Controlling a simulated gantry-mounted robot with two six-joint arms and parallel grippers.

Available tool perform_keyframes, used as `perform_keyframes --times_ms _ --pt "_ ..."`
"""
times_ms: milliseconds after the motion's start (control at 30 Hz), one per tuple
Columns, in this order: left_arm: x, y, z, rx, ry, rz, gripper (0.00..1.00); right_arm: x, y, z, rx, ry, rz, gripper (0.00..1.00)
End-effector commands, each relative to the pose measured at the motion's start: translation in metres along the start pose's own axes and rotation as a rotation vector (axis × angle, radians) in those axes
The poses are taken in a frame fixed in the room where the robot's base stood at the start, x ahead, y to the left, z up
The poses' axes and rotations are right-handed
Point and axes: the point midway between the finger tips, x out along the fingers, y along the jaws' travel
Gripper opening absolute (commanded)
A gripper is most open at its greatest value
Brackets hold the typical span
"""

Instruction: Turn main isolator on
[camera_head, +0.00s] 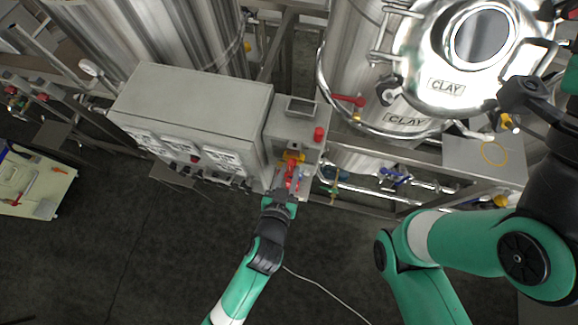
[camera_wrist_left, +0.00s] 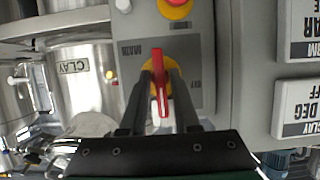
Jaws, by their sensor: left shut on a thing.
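The main isolator is a red handle on a yellow disc, on the front of a grey box (camera_head: 296,125). In the left wrist view the red handle (camera_wrist_left: 160,80) stands lengthwise up the picture, with the yellow disc (camera_wrist_left: 147,79) behind it. My left gripper (camera_head: 289,187) is at the handle in the head view. Its two dark fingers (camera_wrist_left: 160,98) lie on either side of the handle, shut on it. My right arm is at the right, and its jaws cannot be made out clearly.
A red emergency button (camera_head: 319,134) sits on the same box. A larger grey control cabinet (camera_head: 195,105) stands directly left. Steel tanks marked CLAY (camera_head: 446,87) and pipework lie behind and right. A yellow cart (camera_head: 38,183) is far left. The dark floor in front is mostly clear.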

Motion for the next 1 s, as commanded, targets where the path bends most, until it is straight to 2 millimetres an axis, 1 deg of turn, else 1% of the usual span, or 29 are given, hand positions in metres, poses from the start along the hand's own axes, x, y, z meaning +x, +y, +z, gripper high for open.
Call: perform_keyframes --times_ms 467,500,567,600,867,967,1000 --pt "0.000 0.000 -0.001 0.014 0.001 -0.006 0.00 0.000 0.000 0.000 0.000 0.000 0.000 0.42" --pt "0.000 0.000 -0.001 0.014 0.001 -0.006 0.33 0.000 0.000 0.000 0.000 0.000 0.000 0.42" --pt "0.000 0.000 -0.001 0.014 0.001 -0.006 0.44 0.000 0.000 0.000 0.000 0.000 0.000 0.42" --pt "0.000 0.000 0.000 0.014 0.001 -0.006 0.46 0.000 0.000 0.000 0.000 0.000 0.000 0.42" --pt "-0.001 0.000 0.000 0.013 0.000 -0.006 0.46 0.000 0.000 0.000 0.000 0.000 0.000 0.42" --pt "-0.007 0.000 0.000 0.014 0.000 -0.005 0.46 0.001 0.000 -0.001 0.000 0.000 0.000 0.42" --pt "-0.012 0.001 0.000 0.014 0.000 -0.005 0.46 0.001 0.000 -0.001 0.000 0.000 0.000 0.42"
